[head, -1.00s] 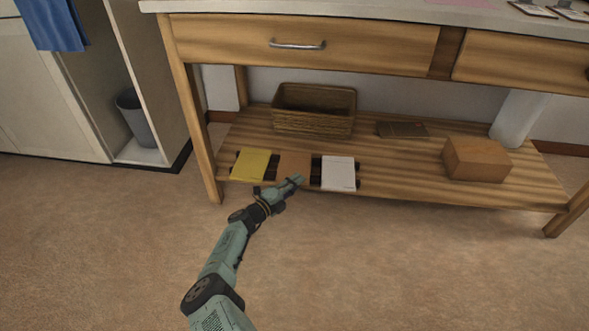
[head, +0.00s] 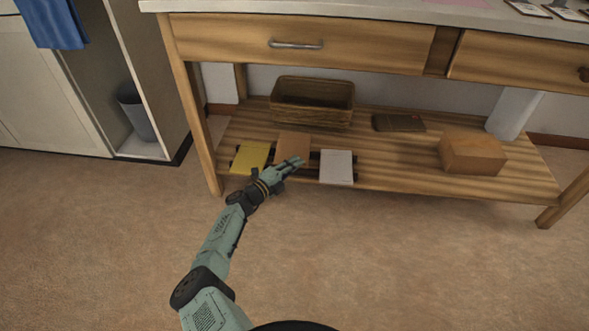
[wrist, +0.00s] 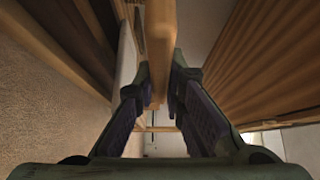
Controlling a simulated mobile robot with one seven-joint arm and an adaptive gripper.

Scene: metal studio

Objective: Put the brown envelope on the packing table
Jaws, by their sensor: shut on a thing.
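The brown envelope (head: 293,144) is in my gripper (head: 298,163), just above the front of the wooden table's lower shelf, between a yellow envelope and a white one. In the wrist view the brown envelope (wrist: 161,35) stands edge-on between the fingers (wrist: 160,88), which are shut on it. Its lower part is partly hidden by my gripper in the head view. The table (head: 380,14), the only one in view, has a pale top above wooden drawers.
On the shelf (head: 400,170) are the yellow envelope (head: 250,157), the white envelope (head: 336,167), a wicker basket (head: 312,112), a dark flat item (head: 398,123) and a cardboard box (head: 473,153). The drawer front overhangs the shelf. Cards (head: 528,8) lie on the top at right.

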